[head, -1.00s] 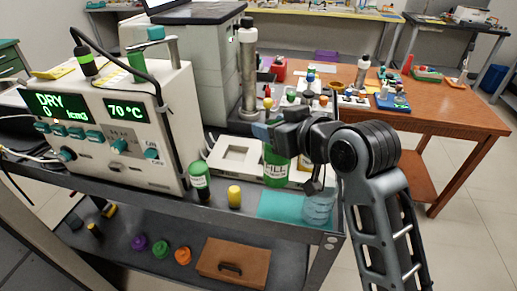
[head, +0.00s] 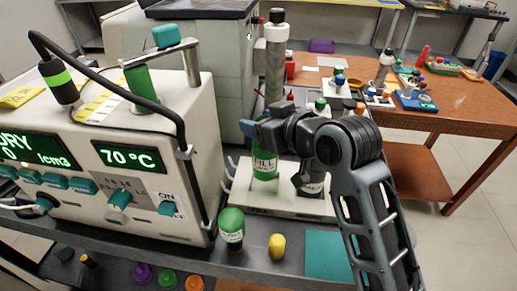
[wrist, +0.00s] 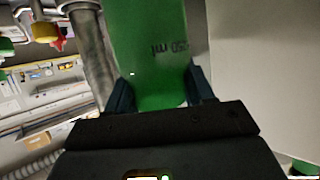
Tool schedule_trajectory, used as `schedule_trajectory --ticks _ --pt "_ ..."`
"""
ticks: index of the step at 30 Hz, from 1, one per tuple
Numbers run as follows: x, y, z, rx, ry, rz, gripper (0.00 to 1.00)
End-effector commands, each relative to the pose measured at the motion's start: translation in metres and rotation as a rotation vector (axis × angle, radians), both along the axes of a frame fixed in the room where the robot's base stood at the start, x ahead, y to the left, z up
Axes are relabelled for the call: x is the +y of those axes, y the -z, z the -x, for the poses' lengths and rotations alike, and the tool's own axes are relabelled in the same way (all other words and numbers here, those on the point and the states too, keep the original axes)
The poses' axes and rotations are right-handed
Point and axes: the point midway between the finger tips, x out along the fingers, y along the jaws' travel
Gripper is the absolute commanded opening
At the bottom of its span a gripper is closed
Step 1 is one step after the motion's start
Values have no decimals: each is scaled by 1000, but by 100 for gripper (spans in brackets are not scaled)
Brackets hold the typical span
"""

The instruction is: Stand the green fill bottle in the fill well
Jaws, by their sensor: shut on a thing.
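The green fill bottle (head: 264,166), with FILL lettering, is upright in the head view. My gripper (head: 268,140) is shut on it, with its dark blue fingers on either side. In the wrist view the green bottle (wrist: 150,50) rises between the fingers of my gripper (wrist: 160,90). The bottle's lower end appears over the white tray-like base (head: 285,207) right of the machine. I cannot tell whether it touches the base. No fill well can be made out clearly; the bottle and gripper cover part of the base.
The white machine (head: 150,160) with green displays stands at left. A green-capped dark bottle (head: 231,232) and a yellow piece (head: 277,246) stand in front of the base. A teal mat (head: 328,255) lies at right. A tall metal column (head: 275,60) rises behind.

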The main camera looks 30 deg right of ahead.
Motion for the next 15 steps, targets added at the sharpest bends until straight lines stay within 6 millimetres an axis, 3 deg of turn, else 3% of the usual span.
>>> schedule_trajectory --ticks 15 --pt "0 53 0 -3 1 1 0"
